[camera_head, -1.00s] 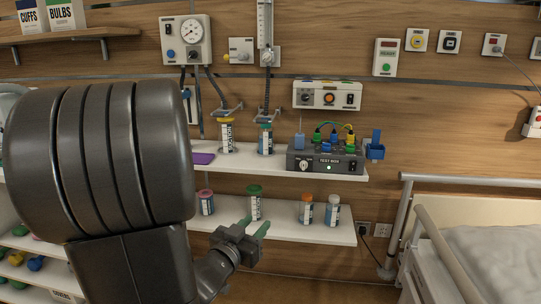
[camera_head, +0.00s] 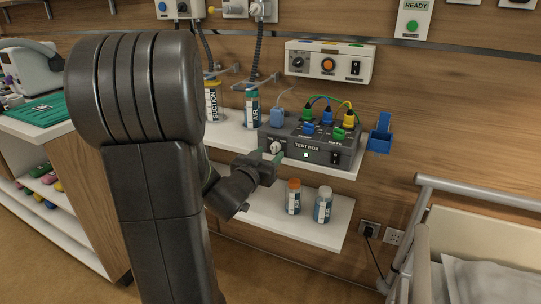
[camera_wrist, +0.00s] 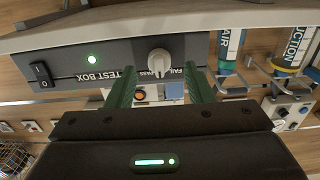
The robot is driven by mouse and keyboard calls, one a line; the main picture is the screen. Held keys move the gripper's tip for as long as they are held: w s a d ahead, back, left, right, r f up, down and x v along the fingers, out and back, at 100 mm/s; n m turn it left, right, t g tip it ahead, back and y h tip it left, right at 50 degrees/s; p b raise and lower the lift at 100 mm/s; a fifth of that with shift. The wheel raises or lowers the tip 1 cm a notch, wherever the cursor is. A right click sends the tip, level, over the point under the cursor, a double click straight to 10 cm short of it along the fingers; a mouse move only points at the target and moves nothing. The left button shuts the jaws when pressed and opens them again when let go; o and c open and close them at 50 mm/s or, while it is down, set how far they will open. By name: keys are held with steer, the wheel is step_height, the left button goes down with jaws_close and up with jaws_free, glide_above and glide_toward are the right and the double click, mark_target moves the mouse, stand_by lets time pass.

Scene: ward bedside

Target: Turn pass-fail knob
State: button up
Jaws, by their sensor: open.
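The dark grey test box (camera_head: 318,158) stands on the upper white shelf, with its green light lit. Its white pass-fail knob (camera_head: 276,147) is at the left end of the front face. In the wrist view, which is upside down, the knob (camera_wrist: 159,62) lies between the FAIL and PASS labels; I cannot tell which one it points to. My gripper (camera_head: 268,160) is just in front of and below the knob. In the wrist view my gripper's green fingers (camera_wrist: 158,72) are apart, one on each side of the knob. I cannot tell whether they touch it.
Coloured plugs and cables sit on top of the box. A black rocker switch (camera_head: 335,158) is at its right end. Suction (camera_head: 212,104) and air (camera_head: 251,110) bottles hang left of it. Two capped bottles stand on the lower shelf (camera_head: 270,215). A bed rail (camera_head: 480,190) is at right.

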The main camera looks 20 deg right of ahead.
steer(key=shift+w+d, duration=0.35)
steer(key=shift+d, duration=0.2)
steer(key=shift+w+d, duration=0.2)
steer(key=shift+w, duration=0.05)
steer(key=c, duration=1)
